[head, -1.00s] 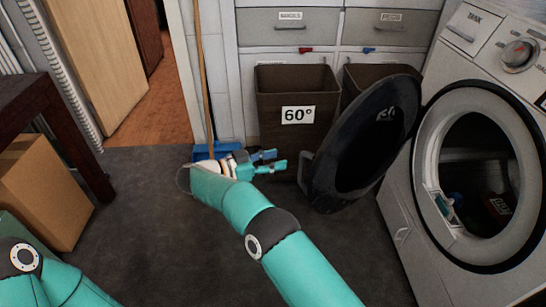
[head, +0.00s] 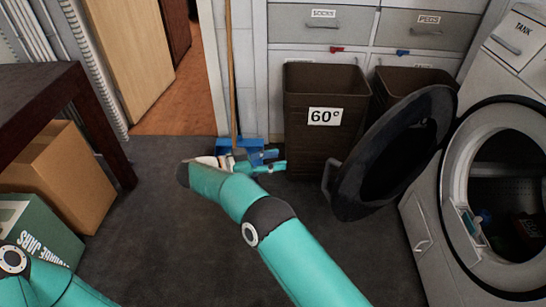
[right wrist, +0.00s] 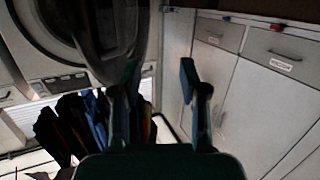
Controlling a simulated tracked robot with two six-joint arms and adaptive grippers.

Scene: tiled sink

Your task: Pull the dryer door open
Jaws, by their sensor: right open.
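The dryer door (head: 356,166) is a dark round door on the right in the head view. It stands swung wide open, away from the white dryer (head: 425,225) and its round opening. Its handle (head: 328,176) is on the left edge. My right gripper (head: 275,160) is left of the handle, open and empty, with a gap between its fingertips and the door. In the right wrist view its two fingers (right wrist: 159,78) are spread apart with nothing between them. My left arm shows only at the lower left; its gripper is out of view.
Dark laundry bins, one labelled 60° (head: 300,90), stand behind the door before grey drawers (head: 318,24). A blue dustpan (head: 240,145) and broom are behind my gripper. Boxes (head: 62,170) and a dark table (head: 45,100) are left. The floor between is clear.

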